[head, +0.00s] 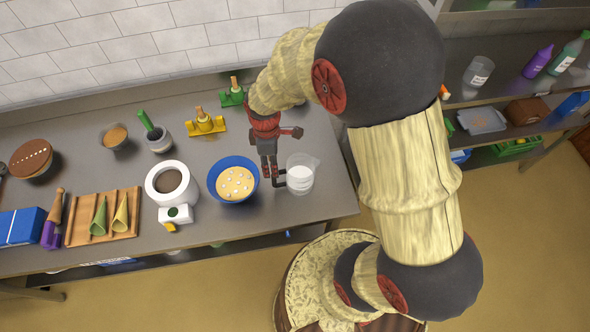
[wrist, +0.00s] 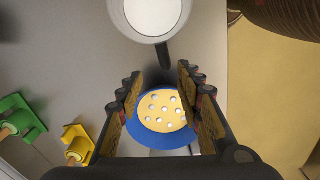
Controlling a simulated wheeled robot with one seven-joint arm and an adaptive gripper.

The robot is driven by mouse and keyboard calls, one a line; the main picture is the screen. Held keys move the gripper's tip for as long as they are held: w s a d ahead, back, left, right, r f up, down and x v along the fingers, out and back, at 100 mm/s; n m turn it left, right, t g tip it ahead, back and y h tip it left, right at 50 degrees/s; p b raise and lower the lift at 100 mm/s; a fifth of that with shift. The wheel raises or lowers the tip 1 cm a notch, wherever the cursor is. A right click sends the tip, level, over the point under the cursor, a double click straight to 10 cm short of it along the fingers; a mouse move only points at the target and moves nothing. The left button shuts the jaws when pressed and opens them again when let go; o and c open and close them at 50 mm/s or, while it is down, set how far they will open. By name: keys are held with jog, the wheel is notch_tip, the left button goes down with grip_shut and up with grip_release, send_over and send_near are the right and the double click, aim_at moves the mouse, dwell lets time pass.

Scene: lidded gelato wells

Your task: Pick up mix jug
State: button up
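The mix jug (head: 300,176) is a clear jug with white contents, upright on the counter near its right end. In the wrist view the jug (wrist: 152,18) is at the top, cut off by the frame edge. Its dark handle (wrist: 165,55) points toward my gripper (wrist: 160,75). My gripper is open, its two fingers spread. The handle's end appears near the gap between the fingertips; I cannot tell whether it touches them. In the head view my gripper (head: 270,174) points down just left of the jug, at the handle side.
A blue bowl (head: 228,192) with pale, dotted contents stands close left of my gripper. A white pot (head: 160,181), yellow (head: 205,123) and green (head: 232,95) tools, and a cone board (head: 120,232) lie further left. The counter's front edge is near the jug.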

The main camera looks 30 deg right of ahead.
notch_tip(320, 180, down, 4)
jog(key=shift+s+r, duration=0.15)
jog(key=shift+r, duration=0.1)
jog(key=f, duration=0.3)
jog(key=shift+s+f, duration=0.15)
jog(key=shift+s, duration=0.25)
jog(key=shift+f, duration=0.6)
jog(key=c, duration=0.3)
grip_shut()
